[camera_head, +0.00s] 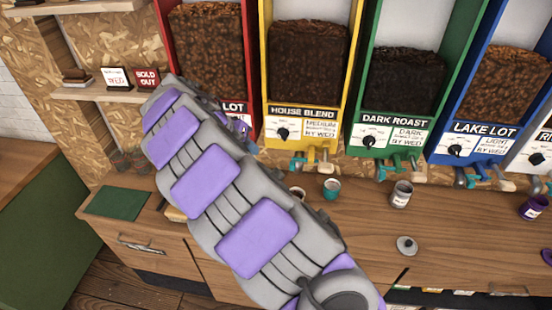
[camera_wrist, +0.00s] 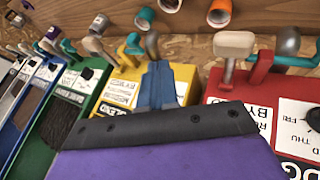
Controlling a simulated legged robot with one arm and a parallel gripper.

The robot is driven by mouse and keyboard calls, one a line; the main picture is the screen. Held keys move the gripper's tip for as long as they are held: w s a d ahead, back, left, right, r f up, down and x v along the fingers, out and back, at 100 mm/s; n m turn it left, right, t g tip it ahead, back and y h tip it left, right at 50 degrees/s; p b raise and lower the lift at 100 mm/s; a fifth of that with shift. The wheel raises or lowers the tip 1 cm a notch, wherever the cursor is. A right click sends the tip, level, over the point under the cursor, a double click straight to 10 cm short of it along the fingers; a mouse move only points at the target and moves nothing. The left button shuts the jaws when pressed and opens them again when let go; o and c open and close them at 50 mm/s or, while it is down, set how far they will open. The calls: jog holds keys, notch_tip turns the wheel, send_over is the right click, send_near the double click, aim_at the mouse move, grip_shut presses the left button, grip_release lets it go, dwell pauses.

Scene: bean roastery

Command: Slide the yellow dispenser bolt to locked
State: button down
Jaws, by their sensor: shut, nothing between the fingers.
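The yellow HOUSE BLEND dispenser (camera_head: 268,75) stands in the row of bins in the head view. Under its label are a grey knob (camera_head: 296,164), teal and yellow fittings and a pale wooden piece. In the wrist view, the yellow dispenser's front (camera_wrist: 120,92) appears turned over, with a grey knob (camera_wrist: 152,45) beside a teal fitting. My gripper (camera_wrist: 157,68) is shut and empty, its blue fingers pointing at the grey knob. They look close to it; contact is unclear. In the head view my arm mostly hides the gripper. I cannot tell the bolt's position.
The red dispenser (camera_wrist: 235,85) and its pale handle stand close beside my fingers. Green (camera_head: 390,139) and blue (camera_head: 456,151) dispensers stand farther right. Several small cups and a grey lid (camera_head: 407,245) are on the wooden counter (camera_head: 365,240), which has clear room in front.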

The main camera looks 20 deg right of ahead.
aim_at(294, 166)
jog(key=x, duration=1)
jog(key=s+d, duration=0.1)
jog(key=d, duration=0.1)
jog(key=s+d, duration=0.2)
jog(key=s+d+b, duration=0.1)
jog(key=d, duration=0.1)
jog(key=shift+s, duration=0.15)
jog(key=shift+s+a+r, duration=0.1)
jog(key=shift+a+r, duration=0.05)
jog(key=shift+a, duration=0.15)
